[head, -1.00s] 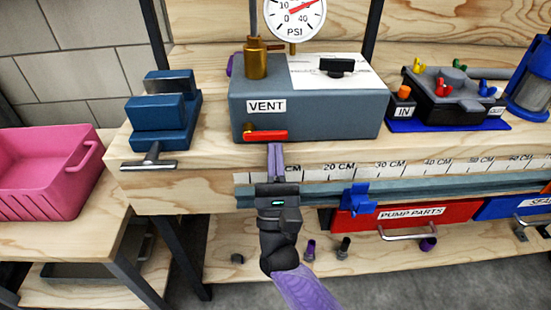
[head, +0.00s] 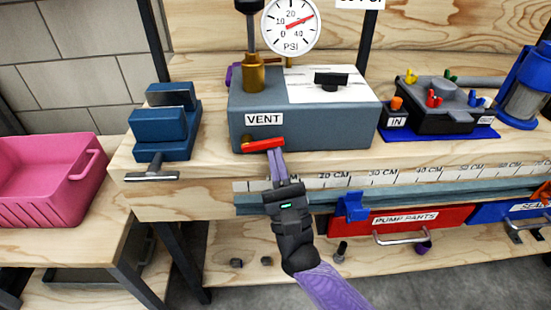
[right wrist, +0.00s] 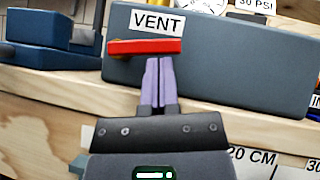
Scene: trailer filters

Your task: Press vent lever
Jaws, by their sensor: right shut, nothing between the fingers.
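The red vent lever (head: 263,145) sticks out from the lower left front of the grey box (head: 330,125), under the VENT label (head: 264,119). In the head view it is slightly tilted, its right end higher. My right gripper (head: 275,156) is shut and empty, its purple fingertips at the lever's underside near the right part. In the right wrist view the lever (right wrist: 145,46) lies just beyond the fingertips (right wrist: 157,60); I cannot tell for sure whether they touch. My left gripper is not in view.
A pressure gauge (head: 291,25) stands behind the box, its red needle pointing upper right. A brass fitting (head: 253,75) and a black knob (head: 331,79) are on top. A blue vise (head: 165,125) is left, a black manifold (head: 440,100) right.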

